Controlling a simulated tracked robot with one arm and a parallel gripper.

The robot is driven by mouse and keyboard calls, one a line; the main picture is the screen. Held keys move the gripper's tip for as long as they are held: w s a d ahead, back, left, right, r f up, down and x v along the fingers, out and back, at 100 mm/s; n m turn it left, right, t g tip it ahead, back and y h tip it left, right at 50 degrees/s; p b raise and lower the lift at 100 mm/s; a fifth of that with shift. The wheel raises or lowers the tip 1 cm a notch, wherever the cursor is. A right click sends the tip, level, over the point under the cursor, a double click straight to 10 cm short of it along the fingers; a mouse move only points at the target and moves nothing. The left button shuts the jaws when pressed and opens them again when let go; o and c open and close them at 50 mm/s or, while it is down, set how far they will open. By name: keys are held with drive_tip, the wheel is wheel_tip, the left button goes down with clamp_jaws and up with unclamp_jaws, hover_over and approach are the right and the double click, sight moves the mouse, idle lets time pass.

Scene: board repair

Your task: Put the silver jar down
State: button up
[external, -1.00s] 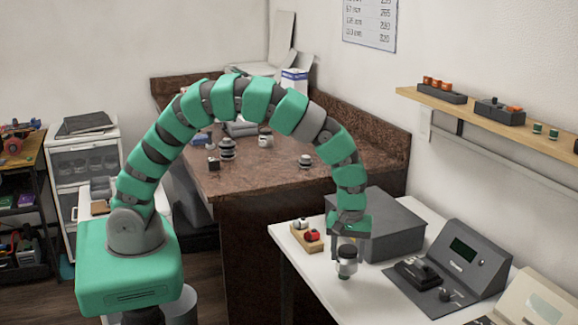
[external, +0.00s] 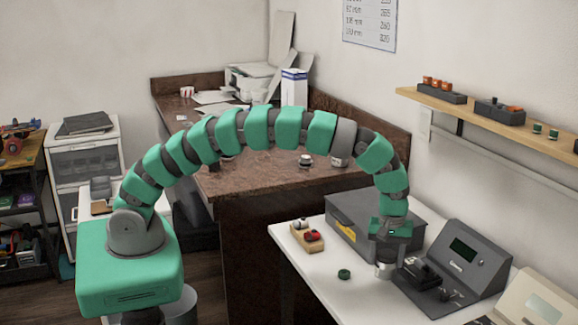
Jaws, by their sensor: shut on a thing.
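My gripper (external: 385,258) points down over the white bench, in front of the dark grey box. It is shut on the silver jar (external: 384,271), a small pale cylinder that hangs below the fingers. The jar is just left of the grey console's front part. I cannot tell whether its base touches the bench top. A green round piece (external: 344,274) lies flat on the white bench to the left of the jar.
The white bench (external: 318,270) has free room left of the jar. A wooden block with a red and a white item (external: 307,236) stands at its back left. The dark grey box (external: 352,224) is behind, and the grey console (external: 455,264) is close on the right.

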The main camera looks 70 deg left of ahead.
sight(386, 266)
drive_tip(key=shift+f, duration=1.7)
drive_tip(key=o, duration=1)
drive_tip(key=shift+o, duration=0.2)
drive_tip(key=shift+r, duration=0.15)
wheel_tip(386, 266, up, 12)
drive_tip(key=shift+f, duration=0.1)
drive_tip(key=shift+w, duration=0.1)
